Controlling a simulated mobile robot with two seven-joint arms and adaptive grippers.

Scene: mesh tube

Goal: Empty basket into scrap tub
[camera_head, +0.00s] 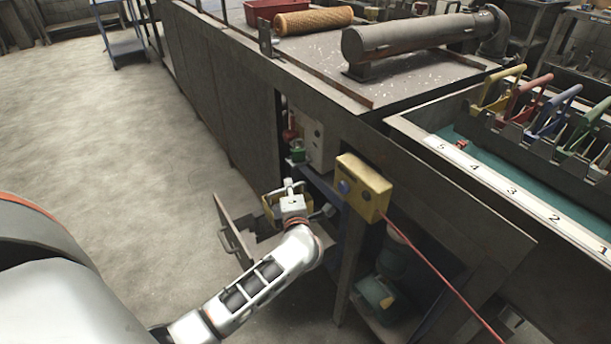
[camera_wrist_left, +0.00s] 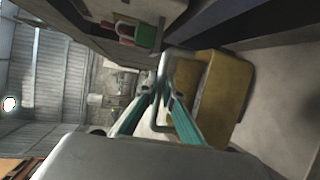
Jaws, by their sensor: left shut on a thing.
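In the head view my left gripper (camera_head: 290,186) reaches down beside the bench's open side, over a yellow basket-like box (camera_head: 270,208). The arm partly hides this box. In the left wrist view the yellow box (camera_wrist_left: 222,98) is large at right of centre, with a pale metal bar handle (camera_wrist_left: 186,120) on its near side. My left gripper's teal fingers (camera_wrist_left: 162,92) are closed together on that handle. The inside of the box is hidden. A red tub (camera_head: 275,9) stands on the bench top at the back; whether it is the scrap tub I cannot tell. My right gripper is out of view.
An open panel with a handle (camera_head: 232,240) stands beside my left gripper. A yellow control box (camera_head: 363,187) with a red cable juts from the bench. A tray (camera_head: 464,168) with coloured handles is at right. The floor (camera_head: 100,130) at left is clear.

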